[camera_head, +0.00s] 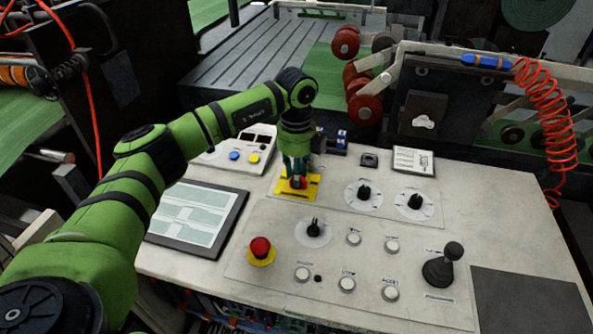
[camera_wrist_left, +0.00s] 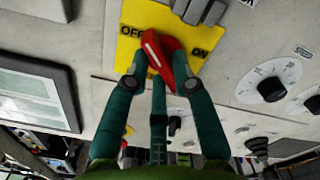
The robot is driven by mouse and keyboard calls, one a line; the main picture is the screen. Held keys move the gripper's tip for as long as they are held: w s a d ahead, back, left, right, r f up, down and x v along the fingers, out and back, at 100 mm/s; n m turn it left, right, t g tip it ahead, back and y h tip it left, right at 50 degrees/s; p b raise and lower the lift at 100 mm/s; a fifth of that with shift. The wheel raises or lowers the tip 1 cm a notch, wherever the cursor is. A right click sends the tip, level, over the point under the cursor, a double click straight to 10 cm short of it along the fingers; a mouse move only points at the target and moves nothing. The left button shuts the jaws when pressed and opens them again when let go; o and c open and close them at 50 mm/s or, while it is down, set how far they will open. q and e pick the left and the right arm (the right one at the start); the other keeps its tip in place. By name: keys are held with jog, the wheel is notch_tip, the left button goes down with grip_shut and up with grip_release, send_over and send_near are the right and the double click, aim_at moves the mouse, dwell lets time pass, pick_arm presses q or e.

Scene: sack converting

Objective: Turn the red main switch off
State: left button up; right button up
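The red main switch (camera_head: 297,182) sits on a yellow plate (camera_head: 312,191) near the back of the control panel. In the left wrist view the red handle (camera_wrist_left: 166,58) stands at a slant on the yellow plate (camera_wrist_left: 150,14), between the printed words OFF at left and ON at right. My left gripper (camera_head: 296,178) reaches down over the switch from above. In the left wrist view its green fingers (camera_wrist_left: 161,66) close in on both sides of the red handle and appear to touch it. The fingers hide part of the handle. My right gripper is in neither view.
A red emergency button (camera_head: 260,247), black rotary knobs (camera_head: 364,193), several white push buttons and a black joystick (camera_head: 443,266) stand on the panel. A screen (camera_head: 195,217) lies at left. A small box with blue and yellow buttons (camera_head: 236,150) is close behind my left gripper's left side.

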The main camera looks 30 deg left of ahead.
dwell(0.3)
pick_arm(q)
jog(key=shift+r, duration=0.25)
notch_tip(320, 180, up, 12)
jog(key=shift+f, duration=0.2)
dwell(0.4)
